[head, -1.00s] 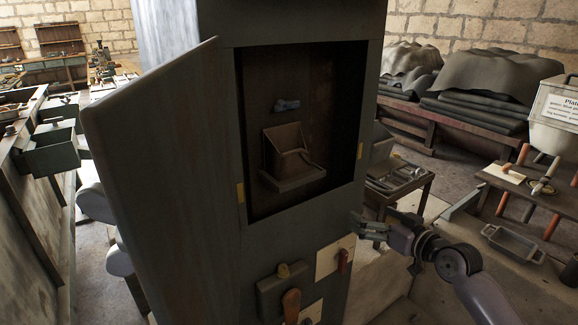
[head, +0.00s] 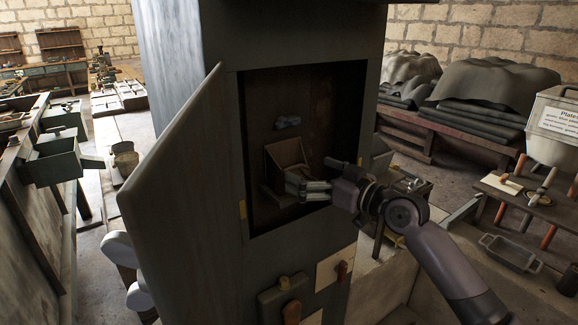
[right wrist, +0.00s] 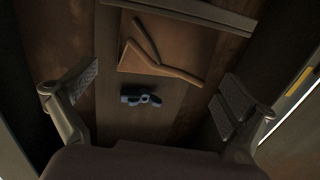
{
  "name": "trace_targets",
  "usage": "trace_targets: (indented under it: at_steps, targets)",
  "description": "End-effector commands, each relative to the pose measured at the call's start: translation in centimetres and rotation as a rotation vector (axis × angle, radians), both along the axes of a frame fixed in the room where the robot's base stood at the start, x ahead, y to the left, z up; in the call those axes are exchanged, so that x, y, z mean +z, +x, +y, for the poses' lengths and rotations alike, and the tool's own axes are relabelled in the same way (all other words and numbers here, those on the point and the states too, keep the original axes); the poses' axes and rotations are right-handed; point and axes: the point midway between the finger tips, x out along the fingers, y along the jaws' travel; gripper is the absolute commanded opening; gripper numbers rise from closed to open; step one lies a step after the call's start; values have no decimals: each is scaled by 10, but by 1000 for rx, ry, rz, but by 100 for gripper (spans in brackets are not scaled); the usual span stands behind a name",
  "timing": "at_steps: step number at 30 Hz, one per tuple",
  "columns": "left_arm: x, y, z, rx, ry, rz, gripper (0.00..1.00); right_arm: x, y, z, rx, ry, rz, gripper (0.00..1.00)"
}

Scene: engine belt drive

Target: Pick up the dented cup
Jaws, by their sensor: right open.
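A brown, wedge-shaped open cup (head: 286,153), which looks like the dented cup, sits inside the open cabinet. Its lower right part is hidden behind my right gripper (head: 302,187). In the right wrist view the brown cup (right wrist: 140,62) shows beyond the fingers, with a slanting, forked edge. My right gripper is open and empty, its fingers reaching into the opening in front of the cup. In the right wrist view its two fingers (right wrist: 156,90) stand wide apart with nothing between their pads. I cannot tell whether it touches the cup. My left gripper is out of view.
A small blue part (head: 287,122) is on the back wall above the cup; it also shows in the right wrist view (right wrist: 141,99). The cabinet door (head: 180,190) stands open to the left. A low table (head: 540,205) stands right.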

Motion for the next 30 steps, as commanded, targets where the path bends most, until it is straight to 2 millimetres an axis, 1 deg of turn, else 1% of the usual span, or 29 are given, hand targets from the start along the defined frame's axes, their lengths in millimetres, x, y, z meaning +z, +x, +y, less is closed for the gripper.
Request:
trace_targets:
  at_steps: [5, 10, 15, 23, 24, 30]
  targets:
    - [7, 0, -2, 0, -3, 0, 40, 2, 8, 8, 1, 0, 1, 100]
    - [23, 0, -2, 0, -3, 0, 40, 7, 25, 25, 1, 1, 3, 100]
    - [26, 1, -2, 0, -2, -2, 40, 3, 38, 38, 0, 0, 1, 100]
    - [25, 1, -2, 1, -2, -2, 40, 2, 40, 40, 0, 0, 0, 100]
    - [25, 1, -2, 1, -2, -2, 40, 2, 40, 40, 0, 0, 0, 99]
    - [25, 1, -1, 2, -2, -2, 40, 1, 40, 40, 0, 0, 0, 86]
